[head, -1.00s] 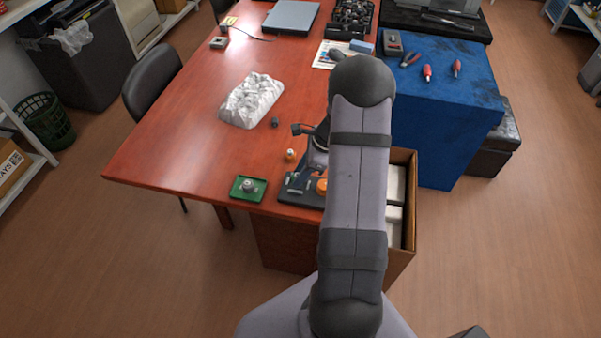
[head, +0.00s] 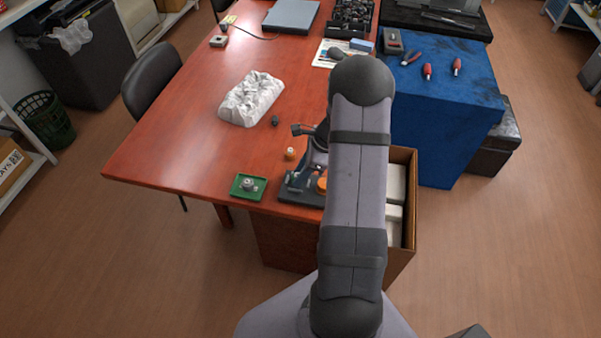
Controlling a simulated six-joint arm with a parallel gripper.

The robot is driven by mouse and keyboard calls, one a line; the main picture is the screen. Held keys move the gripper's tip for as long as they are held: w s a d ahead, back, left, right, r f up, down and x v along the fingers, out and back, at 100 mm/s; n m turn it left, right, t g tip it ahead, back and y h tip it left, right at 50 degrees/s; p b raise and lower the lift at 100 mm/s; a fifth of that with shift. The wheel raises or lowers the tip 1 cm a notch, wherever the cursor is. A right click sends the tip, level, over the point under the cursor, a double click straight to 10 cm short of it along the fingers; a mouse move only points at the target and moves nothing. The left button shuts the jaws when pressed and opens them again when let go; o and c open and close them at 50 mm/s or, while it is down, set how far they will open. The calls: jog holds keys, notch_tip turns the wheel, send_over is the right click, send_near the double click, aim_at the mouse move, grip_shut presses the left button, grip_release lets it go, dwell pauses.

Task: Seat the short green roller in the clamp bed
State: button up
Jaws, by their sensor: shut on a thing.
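My gripper (head: 299,179) shows only in part, left of my forearm and low over the dark base plate (head: 289,195). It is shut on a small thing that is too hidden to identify. An orange part (head: 321,185) stands on the plate, partly behind my arm. I cannot make out the short green roller or the clamp bed clearly; my arm covers much of that area. A green tray (head: 238,192) with a small grey metal part (head: 249,184) lies left of the plate.
A small orange-and-white piece (head: 290,154) and a small dark cylinder (head: 275,120) stand on the red table (head: 180,150). A white crumpled block (head: 252,98) lies farther back. An open box (head: 413,165) stands right of my arm. The table's left part is clear.

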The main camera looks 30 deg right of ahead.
jog(key=shift+f, duration=0.25)
dwell(0.3)
jog(key=o, duration=1.1)
jog(key=shift+r, duration=0.15)
jog(key=shift+r+p, duration=2.25)
